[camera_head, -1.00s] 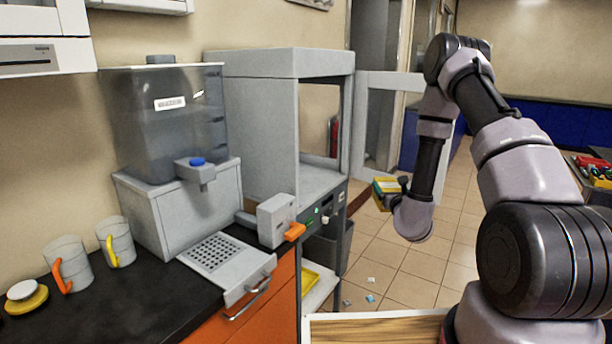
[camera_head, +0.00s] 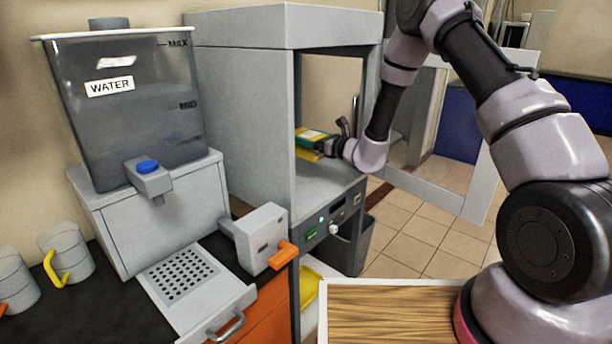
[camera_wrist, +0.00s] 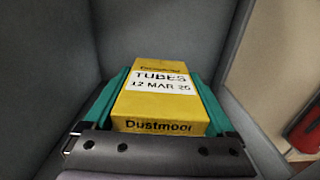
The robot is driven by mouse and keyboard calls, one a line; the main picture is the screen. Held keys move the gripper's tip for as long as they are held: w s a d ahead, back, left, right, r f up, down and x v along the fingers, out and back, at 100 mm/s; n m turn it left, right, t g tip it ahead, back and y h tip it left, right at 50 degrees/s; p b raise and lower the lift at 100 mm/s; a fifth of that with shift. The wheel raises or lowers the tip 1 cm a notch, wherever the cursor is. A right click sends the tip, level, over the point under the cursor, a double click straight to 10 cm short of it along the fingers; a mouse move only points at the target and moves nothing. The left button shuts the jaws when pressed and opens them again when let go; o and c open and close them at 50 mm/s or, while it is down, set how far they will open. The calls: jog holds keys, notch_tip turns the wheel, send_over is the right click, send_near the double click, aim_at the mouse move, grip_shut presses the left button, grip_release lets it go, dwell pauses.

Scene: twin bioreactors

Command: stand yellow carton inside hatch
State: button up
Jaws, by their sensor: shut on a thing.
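The yellow carton (camera_wrist: 160,97) is held between the green fingers of my gripper (camera_wrist: 162,85). Its labels read "TUBES 12 MAR 25" and "Dustmoor". In the head view the carton (camera_head: 308,152) is inside the open grey hatch cabinet (camera_head: 240,110), above the cabinet floor (camera_head: 335,192). My gripper (camera_head: 318,145) reaches in through the open front from the right. In the wrist view, grey walls surround the carton. Whether the carton touches any wall is hard to tell.
The hatch door (camera_head: 440,185) stands open to the right, close beside my arm. A control panel (camera_head: 330,220) sits below the opening. A water tank (camera_head: 125,105) and a grey box with an orange handle (camera_head: 262,240) stand to the left. A wooden top (camera_head: 390,310) is in front.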

aim_at(305, 151)
jog(key=f, duration=0.2)
jog(key=a+f, duration=0.1)
jog(key=f, duration=0.2)
jog(key=shift+f, duration=2.4)
jog(key=shift+f, duration=0.1)
jog(key=o, duration=1.4)
